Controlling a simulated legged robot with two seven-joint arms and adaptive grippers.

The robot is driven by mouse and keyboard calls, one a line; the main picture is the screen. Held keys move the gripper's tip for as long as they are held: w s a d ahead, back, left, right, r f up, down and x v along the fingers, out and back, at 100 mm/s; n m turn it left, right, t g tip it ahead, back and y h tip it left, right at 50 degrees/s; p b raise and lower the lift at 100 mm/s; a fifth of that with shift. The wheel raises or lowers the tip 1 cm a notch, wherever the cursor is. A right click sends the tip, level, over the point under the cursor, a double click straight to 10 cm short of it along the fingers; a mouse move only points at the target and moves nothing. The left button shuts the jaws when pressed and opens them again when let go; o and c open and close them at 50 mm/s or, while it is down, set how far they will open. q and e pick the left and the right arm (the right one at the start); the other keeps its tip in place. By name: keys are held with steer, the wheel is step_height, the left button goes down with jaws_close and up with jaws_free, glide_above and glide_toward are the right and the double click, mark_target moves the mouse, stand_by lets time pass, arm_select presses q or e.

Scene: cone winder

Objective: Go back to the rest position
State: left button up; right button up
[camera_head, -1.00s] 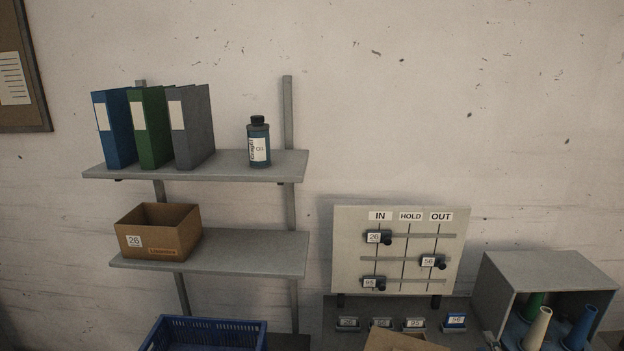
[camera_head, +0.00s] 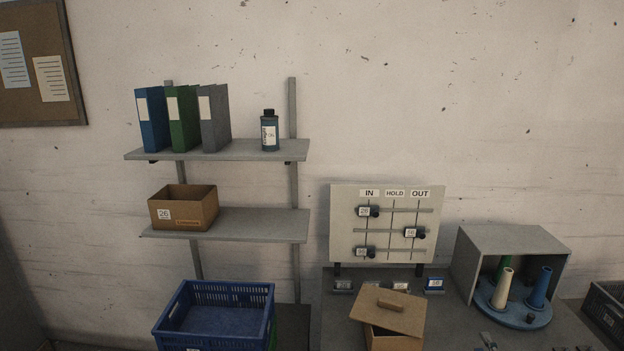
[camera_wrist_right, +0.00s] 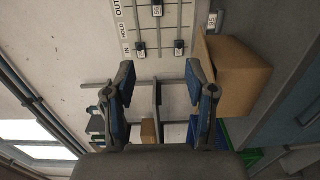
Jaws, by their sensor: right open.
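My right gripper (camera_wrist_right: 162,105) shows in the right wrist view with its two blue-padded fingers apart and nothing between them. Beyond it in that turned view are the IN/HOLD/OUT board (camera_wrist_right: 165,25) and a cardboard box (camera_wrist_right: 235,75) beside the fingers. No gripper shows in the head view. My left gripper is in neither view. In the head view the board (camera_head: 387,222) carries three sliders: the top and bottom ones under IN, the middle one under OUT.
A wall shelf (camera_head: 230,225) holds binders, a bottle and a box (camera_head: 183,207) marked 26. Below are a blue crate (camera_head: 240,286), a lidded cardboard box (camera_head: 388,312) on the bench, and a grey open-sided housing (camera_head: 515,245) with cones on a blue disc (camera_head: 512,312).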

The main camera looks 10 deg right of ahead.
steer(key=s+d+f+m+g, duration=0.1)
steer(key=s+f+m+g, duration=0.3)
steer(key=f, duration=1.2)
steer(key=s+d+f+m+g, duration=0.15)
steer(key=s+f, duration=0.35)
steer(key=f, duration=1)
steer(key=s+a+f+m+g, duration=0.2)
steer(key=s+a+f, duration=0.4)
steer(key=f, duration=0.4)
steer(key=s+a+f+m+g, duration=0.2)
steer(key=s+a+f+g, duration=0.15)
steer(key=s+f, duration=0.5)
steer(key=s+a+f+m+g+y, duration=0.1)
steer(key=s+a+f, duration=0.5)
steer(key=s+a, duration=0.2)
steer(key=s+a+f+m+g+y, duration=0.1)
steer(key=s+a+f+g+y, duration=0.1)
steer(key=s+a+f, duration=0.4)
steer(key=s+a+f+m+g+y+b, duration=0.1)
steer(key=s+a+f+g, duration=0.1)
steer(key=s+a+f, duration=0.4)
steer(key=s+a, duration=0.5)
steer(key=a, duration=0.2)
steer(key=shift+a+f, duration=0.15)
steer(key=shift+a, duration=0.05)
steer(key=shift+w+d, duration=0.1)
